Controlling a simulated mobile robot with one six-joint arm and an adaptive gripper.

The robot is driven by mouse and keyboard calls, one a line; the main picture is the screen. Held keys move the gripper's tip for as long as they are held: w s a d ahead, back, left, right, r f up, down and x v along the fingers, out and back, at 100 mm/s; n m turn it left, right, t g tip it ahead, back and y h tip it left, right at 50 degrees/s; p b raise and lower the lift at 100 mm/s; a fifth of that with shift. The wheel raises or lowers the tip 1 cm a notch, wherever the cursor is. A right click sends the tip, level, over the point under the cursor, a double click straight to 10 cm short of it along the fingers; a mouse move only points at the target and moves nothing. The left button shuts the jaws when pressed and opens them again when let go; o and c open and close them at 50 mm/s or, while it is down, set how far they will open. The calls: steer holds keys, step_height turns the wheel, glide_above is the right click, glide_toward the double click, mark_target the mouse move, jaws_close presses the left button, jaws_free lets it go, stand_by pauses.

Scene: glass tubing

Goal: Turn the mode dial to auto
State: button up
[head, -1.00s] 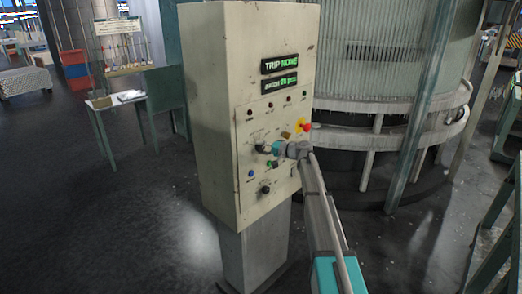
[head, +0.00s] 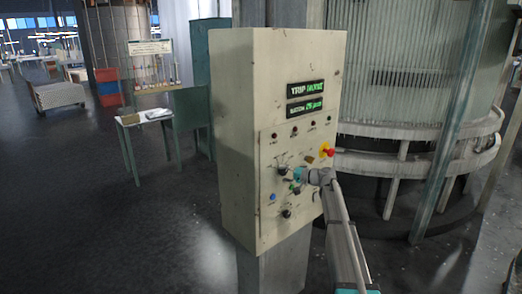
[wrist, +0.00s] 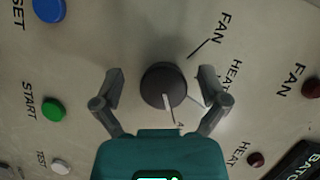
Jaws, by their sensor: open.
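The mode dial is a round dark knob (wrist: 160,80) with a pale pointer line, in the middle of the wrist view. The pointer aims down the picture, slightly right, toward a label starting with "A" that my gripper partly hides. Tick lines run toward "FAN" and a label starting "HEA". My gripper (wrist: 160,76) is open, one finger on each side of the dial, with a visible gap at both sides. In the head view my gripper (head: 298,174) is at the panel face, just right of the dark upper knob (head: 282,170).
The cream control cabinet (head: 235,130) carries a red emergency button (head: 327,152). In the wrist view a blue button (wrist: 49,9), a green START button (wrist: 54,110) and a white TEST button (wrist: 60,166) lie left of the dial. A large ribbed tank (head: 390,70) stands behind the cabinet.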

steer(key=s+a+f+n+g+h, duration=0.1)
steer(key=s+a+f+g+h, duration=0.15)
steer(key=s, duration=0.35)
steer(key=s+a+f+n+g+h, duration=0.1)
steer(key=s+a+f, duration=0.1)
steer(key=s+f, duration=0.35)
steer(key=s+d+f+g+h, duration=0.1)
steer(key=s+f+h, duration=0.1)
steer(key=s, duration=0.9)
steer(key=s+d+f+g+h, duration=0.2)
steer(key=s+h, duration=0.3)
steer(key=s, duration=0.6)
steer(key=s+d+f+n+g+h, duration=0.1)
steer(key=s+f+g+h, duration=0.1)
steer(key=s, duration=0.9)
steer(key=shift+d+f+h, duration=0.2)
steer(key=shift+f+h, duration=0.55)
steer(key=shift+f, duration=0.2)
steer(key=shift+w, duration=0.1)
